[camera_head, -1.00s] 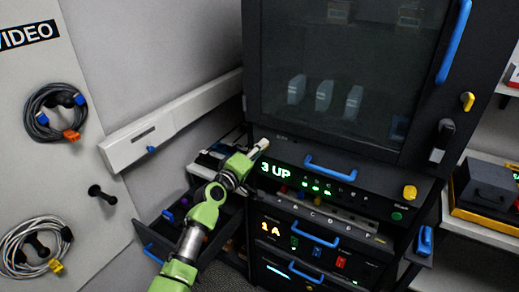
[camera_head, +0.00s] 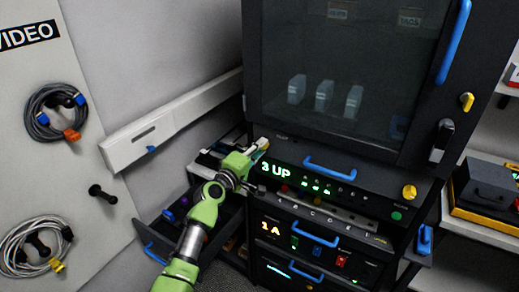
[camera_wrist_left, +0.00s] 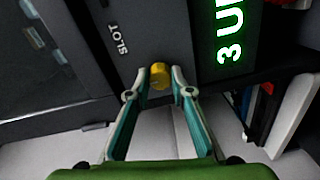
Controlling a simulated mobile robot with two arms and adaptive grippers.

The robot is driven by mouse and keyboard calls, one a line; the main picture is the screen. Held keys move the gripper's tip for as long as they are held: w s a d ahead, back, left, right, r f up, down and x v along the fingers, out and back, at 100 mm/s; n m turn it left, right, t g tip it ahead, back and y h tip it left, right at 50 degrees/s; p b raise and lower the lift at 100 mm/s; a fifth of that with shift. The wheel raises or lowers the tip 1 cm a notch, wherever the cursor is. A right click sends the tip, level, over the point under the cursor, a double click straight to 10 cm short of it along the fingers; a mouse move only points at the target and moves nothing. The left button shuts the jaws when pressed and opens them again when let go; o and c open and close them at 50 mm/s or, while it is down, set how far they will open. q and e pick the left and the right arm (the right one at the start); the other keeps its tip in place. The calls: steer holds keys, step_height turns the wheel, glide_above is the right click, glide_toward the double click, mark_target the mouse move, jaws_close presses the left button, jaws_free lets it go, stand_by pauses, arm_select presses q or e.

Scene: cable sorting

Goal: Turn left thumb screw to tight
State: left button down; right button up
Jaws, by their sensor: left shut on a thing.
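The left thumb screw (camera_wrist_left: 159,72) is a small yellow knob on the dark front panel, beside the "SLOT" lettering and the green "3 UP" display. My left gripper (camera_wrist_left: 159,85) is shut on it, with one fingertip at each side in the left wrist view. In the head view my left gripper (camera_head: 259,148) is at the left end of the "3 UP" unit (camera_head: 330,183), and its fingers hide the screw. The screw's turn angle cannot be told. A matching yellow right thumb screw (camera_head: 409,191) sits at the unit's right end. My right gripper is not in view.
A glass-fronted cabinet (camera_head: 330,70) is right above the unit. A blue handle (camera_head: 330,167) sticks out of its front. An open drawer (camera_head: 160,238) is below my left arm. Coiled cables (camera_head: 40,118) hang on the left wall panel.

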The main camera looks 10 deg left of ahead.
arm_select(q)
steer(key=c, duration=1.8)
jaws_free()
steer(key=v, duration=1.2)
